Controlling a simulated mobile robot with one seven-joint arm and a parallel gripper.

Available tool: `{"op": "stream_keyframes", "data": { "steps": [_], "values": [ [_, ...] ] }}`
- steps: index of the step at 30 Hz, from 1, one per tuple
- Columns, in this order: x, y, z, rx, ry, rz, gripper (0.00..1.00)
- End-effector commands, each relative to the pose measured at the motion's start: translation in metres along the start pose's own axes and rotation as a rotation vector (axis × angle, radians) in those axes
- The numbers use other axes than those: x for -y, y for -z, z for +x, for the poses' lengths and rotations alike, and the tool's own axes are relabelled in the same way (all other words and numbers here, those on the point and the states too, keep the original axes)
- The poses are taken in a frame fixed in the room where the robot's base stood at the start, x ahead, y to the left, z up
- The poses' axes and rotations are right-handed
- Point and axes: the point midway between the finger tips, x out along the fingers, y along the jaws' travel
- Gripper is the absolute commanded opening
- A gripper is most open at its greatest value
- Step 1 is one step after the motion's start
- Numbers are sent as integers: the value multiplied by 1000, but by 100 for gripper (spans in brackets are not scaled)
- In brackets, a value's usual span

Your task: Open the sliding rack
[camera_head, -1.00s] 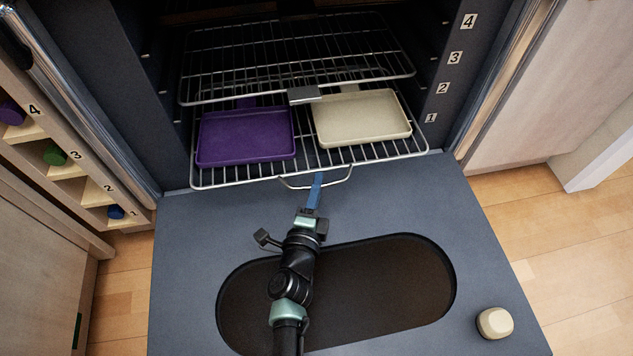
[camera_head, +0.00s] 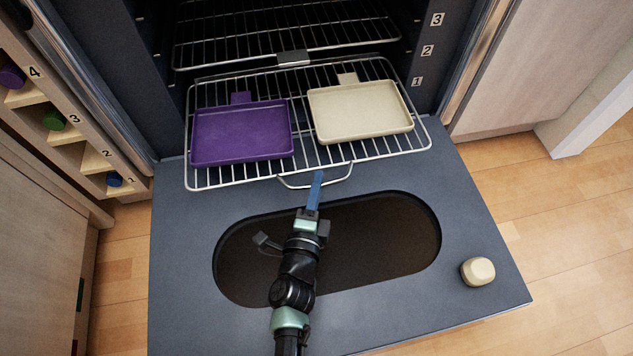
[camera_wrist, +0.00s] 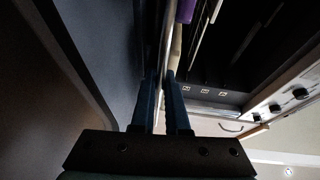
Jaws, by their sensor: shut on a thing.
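The lower wire rack (camera_head: 300,160) sticks partly out of the oven over the open door (camera_head: 180,240). It carries a purple tray (camera_head: 240,134) on the left and a cream tray (camera_head: 358,112) on the right. A wire handle loop (camera_head: 345,175) is at the middle of its front edge. My gripper (camera_head: 317,179), with blue fingers, is at this loop. In the wrist view my gripper (camera_wrist: 164,85) is shut on a metal bar of the handle between its two fingers.
An upper wire rack (camera_head: 240,40) with a metal tab (camera_head: 293,58) stays inside the oven. The door has a dark window (camera_head: 380,240) and a cream knob (camera_head: 477,271). Shelf cubbies with coloured pieces (camera_head: 53,119) stand at the left. Open floor (camera_head: 570,230) lies at the right.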

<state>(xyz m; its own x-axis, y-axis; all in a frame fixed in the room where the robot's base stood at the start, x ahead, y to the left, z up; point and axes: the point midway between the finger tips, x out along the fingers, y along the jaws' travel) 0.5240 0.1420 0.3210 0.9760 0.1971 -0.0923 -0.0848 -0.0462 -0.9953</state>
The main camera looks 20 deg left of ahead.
Motion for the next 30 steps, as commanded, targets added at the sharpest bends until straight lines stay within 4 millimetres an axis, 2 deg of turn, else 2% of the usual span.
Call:
{"op": "stream_keyframes", "data": {
  "steps": [2,3,7,16,20,23,30],
  "values": [
    [0,-2,0,4,-1,0,0],
    [0,-2,0,4,-1,0,18],
    [0,-2,0,3,0,0,41],
    [0,-1,0,1,0,0,42],
    [1,-1,-9,2,-2,1,42],
    [1,-1,-24,2,-4,0,42],
    [2,-1,-76,4,-5,-1,42]
  ]
}}
